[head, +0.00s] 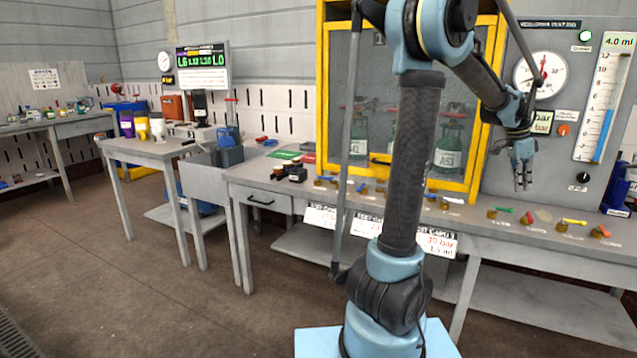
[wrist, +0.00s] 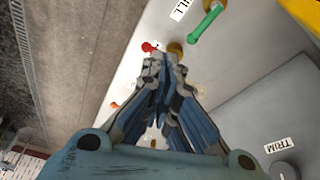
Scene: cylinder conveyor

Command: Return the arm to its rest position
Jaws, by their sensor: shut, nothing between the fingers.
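My gripper (head: 523,180) hangs at the right in the head view, fingers pointing down, in front of the grey gauge panel and above the workbench. It is shut and empty. My arm rises from its blue base and bends over to the right. In the wrist view my gripper (wrist: 162,62) shows its fingers together over the bench top, with a small red-handled valve (wrist: 150,47) and a green-handled valve (wrist: 205,22) near the tips. I cannot tell from this view how high the fingertips are above them.
The workbench (head: 270,180) carries several small coloured valves along its front. Behind stand a yellow-framed cabinet (head: 473,185) with bottles and a panel with a round gauge (head: 540,75) and a blue level column (head: 602,120). A side table (head: 150,152) stands left; the floor (head: 110,260) before it is clear.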

